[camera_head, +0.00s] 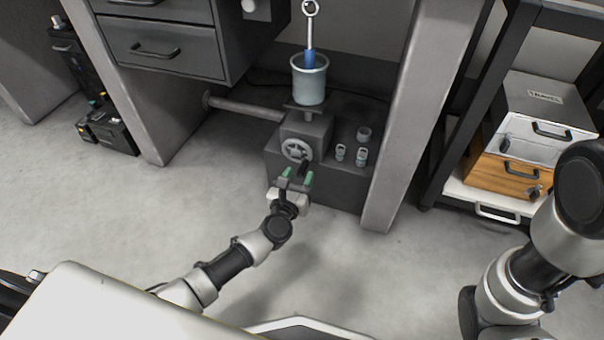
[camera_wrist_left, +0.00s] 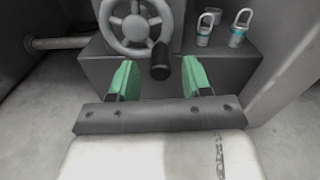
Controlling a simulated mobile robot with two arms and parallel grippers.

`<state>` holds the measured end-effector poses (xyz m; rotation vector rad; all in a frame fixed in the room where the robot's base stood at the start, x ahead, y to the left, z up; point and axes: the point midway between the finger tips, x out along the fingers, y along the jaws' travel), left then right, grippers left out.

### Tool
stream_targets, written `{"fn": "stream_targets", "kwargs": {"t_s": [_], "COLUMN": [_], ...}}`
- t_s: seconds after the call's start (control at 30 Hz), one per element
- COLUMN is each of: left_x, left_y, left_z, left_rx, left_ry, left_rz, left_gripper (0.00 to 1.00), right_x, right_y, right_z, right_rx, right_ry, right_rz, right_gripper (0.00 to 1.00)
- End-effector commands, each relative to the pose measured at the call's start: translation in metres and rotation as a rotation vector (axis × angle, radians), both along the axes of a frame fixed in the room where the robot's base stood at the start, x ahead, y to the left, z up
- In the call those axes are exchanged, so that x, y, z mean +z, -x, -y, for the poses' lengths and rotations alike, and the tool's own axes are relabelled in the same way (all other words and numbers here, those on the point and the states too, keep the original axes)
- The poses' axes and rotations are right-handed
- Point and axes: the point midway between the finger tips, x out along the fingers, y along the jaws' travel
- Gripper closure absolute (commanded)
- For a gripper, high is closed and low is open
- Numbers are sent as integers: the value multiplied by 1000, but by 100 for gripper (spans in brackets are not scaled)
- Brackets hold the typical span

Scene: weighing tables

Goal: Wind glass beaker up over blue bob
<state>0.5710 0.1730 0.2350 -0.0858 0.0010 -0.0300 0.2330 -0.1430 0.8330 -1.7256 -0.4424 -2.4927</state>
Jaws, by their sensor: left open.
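The glass beaker (camera_head: 309,84) stands on a small platform on top of the grey jack (camera_head: 306,130) under the bench. The blue bob (camera_head: 310,58) hangs on a metal rod with a ring top; its lower part is at the beaker's mouth, seen from above. The jack's handwheel (camera_head: 297,149) faces me and shows large in the left wrist view (camera_wrist_left: 137,22). Its dark crank knob (camera_wrist_left: 160,62) sticks out at the wheel's lower right. My left gripper (camera_head: 298,178) is open, its green fingertips (camera_wrist_left: 157,80) just below and to either side of the knob, apart from it.
A horizontal pipe (camera_head: 240,108) runs left. A bench leg (camera_head: 415,120) stands at right.

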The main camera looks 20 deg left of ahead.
Motion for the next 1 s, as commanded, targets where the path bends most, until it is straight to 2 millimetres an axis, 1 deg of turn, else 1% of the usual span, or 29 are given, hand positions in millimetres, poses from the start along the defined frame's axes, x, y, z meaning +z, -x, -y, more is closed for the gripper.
{"fn": "stream_targets", "kwargs": {"t_s": [0.03,0.1,0.2,0.3,0.53,0.57,0.8,0.87,1.0], "left_x": [-2,-2,-1,0,0,0,0,0,0], "left_y": [-8,-16,-23,-26,-27,-27,-26,-26,-26], "left_z": [1,1,1,2,1,1,1,1,1], "left_rx": [0,-1,-1,-2,-2,-2,-2,-1,-1], "left_ry": [1,0,0,-1,-1,-1,-1,-1,-5], "left_rz": [2,1,-1,-1,-1,-1,-1,-1,-1], "left_gripper": [51,51,51,51,51,54,91,100,100], "right_x": [-5,-8,-10,-10,-10,-10,-10,-10,-10], "right_y": [1,0,0,0,0,0,0,0,0], "right_z": [0,0,0,0,0,0,0,0,0], "right_rx": [0,0,0,0,0,0,0,0,1], "right_ry": [0,0,0,0,0,0,0,0,0], "right_rz": [2,0,0,0,0,0,0,0,0], "right_gripper": [100,100,100,100,100,100,100,100,100]}}
